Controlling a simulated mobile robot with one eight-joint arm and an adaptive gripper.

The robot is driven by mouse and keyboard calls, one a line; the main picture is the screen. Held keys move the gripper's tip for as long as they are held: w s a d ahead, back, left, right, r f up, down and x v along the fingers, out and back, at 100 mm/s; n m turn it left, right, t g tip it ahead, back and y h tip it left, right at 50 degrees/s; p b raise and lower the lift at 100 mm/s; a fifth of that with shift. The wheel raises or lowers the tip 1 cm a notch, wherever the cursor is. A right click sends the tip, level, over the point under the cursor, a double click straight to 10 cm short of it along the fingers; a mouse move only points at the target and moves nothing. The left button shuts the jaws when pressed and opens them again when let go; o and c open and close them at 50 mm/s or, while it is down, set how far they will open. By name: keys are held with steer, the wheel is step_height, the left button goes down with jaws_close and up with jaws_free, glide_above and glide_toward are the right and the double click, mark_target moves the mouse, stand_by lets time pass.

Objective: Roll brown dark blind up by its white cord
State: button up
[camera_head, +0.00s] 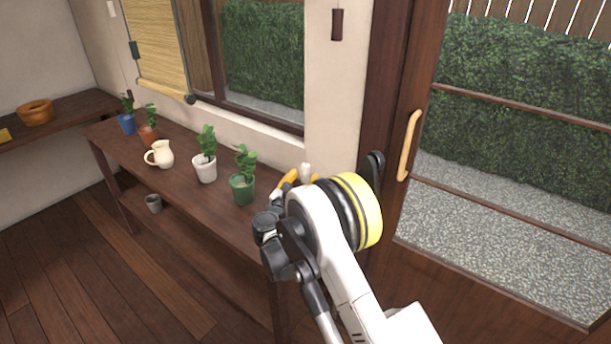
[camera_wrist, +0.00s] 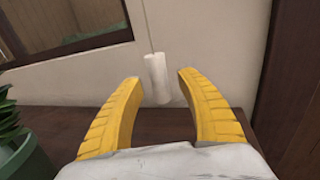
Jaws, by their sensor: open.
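My gripper (camera_head: 300,180) is open above the right end of the wooden bench, its yellow fingers partly hidden behind my arm. A small white cylindrical piece (camera_head: 305,170) is just beyond the fingers. In the wrist view the white piece (camera_wrist: 157,78) looks like two short rods side by side, between the open fingertips (camera_wrist: 158,85) and not gripped. A tan slatted blind (camera_head: 162,45) with dark edges hangs at the upper left window. No dark brown blind is clearly visible. A dark brown tassel-like piece (camera_head: 337,24) hangs by the wall beside the door.
The bench (camera_head: 180,148) holds a green pot (camera_head: 242,190), a white pot (camera_head: 205,170), a cream jug (camera_head: 160,154) and more plants. The green pot (camera_wrist: 25,155) is close at left in the wrist view. A door with a curved handle (camera_head: 409,145) stands at right.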

steer(key=v, duration=1)
steer(key=shift+s+a, duration=0.15)
steer(key=shift+s, duration=0.15)
steer(key=s+d+r+m+g, duration=0.2)
steer(key=d+r+m+g, duration=0.1)
steer(key=d+r+m, duration=0.3)
steer(key=s+d+r+m+g, duration=0.25)
steer(key=d+r+m, duration=0.2)
steer(key=d, duration=0.45)
steer(key=s+d+r+m+g+y, duration=0.3)
steer(key=s+d+m, duration=0.55)
steer(key=s, duration=0.45)
steer(key=s+f+m+y, duration=0.2)
steer(key=s+m+y, duration=0.2)
steer(key=s+m, duration=0.8)
steer(key=s+a+g, duration=0.1)
steer(key=s, duration=0.5)
steer(key=shift+s, duration=0.25)
